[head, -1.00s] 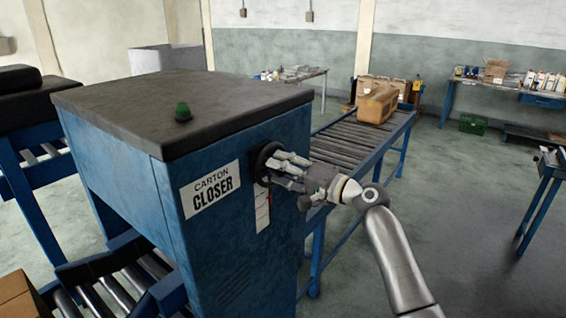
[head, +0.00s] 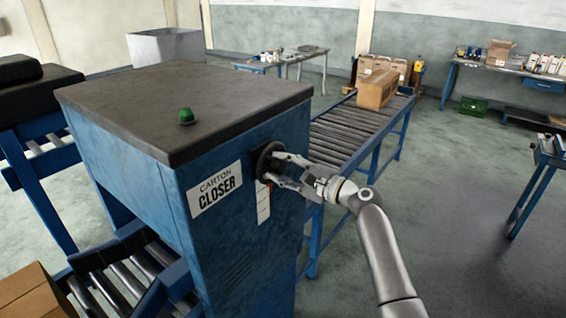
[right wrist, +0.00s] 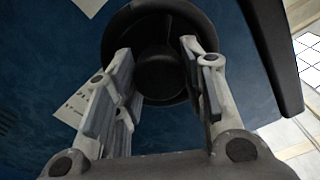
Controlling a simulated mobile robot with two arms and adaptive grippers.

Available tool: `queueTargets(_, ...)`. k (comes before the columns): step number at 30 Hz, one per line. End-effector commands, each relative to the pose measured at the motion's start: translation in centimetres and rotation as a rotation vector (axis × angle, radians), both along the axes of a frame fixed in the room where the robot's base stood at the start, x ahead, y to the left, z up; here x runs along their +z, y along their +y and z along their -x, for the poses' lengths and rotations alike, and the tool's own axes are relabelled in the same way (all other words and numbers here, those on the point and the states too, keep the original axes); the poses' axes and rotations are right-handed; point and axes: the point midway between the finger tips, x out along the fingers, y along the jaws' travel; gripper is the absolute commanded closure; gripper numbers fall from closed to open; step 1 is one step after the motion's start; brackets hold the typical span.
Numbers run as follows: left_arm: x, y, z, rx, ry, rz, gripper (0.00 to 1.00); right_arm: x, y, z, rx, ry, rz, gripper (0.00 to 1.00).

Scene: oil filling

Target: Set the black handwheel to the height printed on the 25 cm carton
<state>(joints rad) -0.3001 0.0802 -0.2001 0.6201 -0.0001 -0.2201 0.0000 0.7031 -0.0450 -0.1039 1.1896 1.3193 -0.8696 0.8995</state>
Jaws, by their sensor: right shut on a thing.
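The black handwheel (head: 268,152) is on the right-hand face of the blue carton closer (head: 228,262). My right gripper (head: 274,168) is shut on the handwheel. In the right wrist view its two fingers (right wrist: 160,88) stand on either side of the wheel's dark hub, with the black rim (right wrist: 128,22) behind them. A white scale strip (head: 263,207) is below the wheel; its marks are too small to read. A brown carton (head: 376,90) sits on the roller conveyor, and another carton (head: 35,295) is at the lower left. I can read no size on either. My left gripper is not in view.
A green button (head: 186,117) stands on the closer's dark top. The roller conveyor (head: 345,137) runs away behind the closer. A workbench (head: 500,70) with bottles and boxes is at the back right. The floor right of my arm is clear, up to a blue-legged stand (head: 535,190).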

Motion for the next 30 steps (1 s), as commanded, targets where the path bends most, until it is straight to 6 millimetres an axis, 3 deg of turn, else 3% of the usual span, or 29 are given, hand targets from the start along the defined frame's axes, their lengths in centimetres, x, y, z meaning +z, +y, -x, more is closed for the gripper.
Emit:
queueTargets(21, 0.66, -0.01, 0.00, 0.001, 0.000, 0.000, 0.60, 0.04, -0.06, -0.04, -0.001, 0.058, -0.046, 0.86)
queueTargets(22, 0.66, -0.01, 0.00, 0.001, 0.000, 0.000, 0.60, 0.04, -0.06, -0.04, -0.001, 0.058, -0.046, 0.59)
queueTargets(27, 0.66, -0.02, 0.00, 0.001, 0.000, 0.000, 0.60, 0.02, -0.05, -0.02, -0.001, 0.059, -0.045, 0.40)
queueTargets(30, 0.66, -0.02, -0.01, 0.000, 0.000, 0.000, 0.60, 0.01, -0.03, -0.01, 0.000, 0.059, -0.044, 0.40)
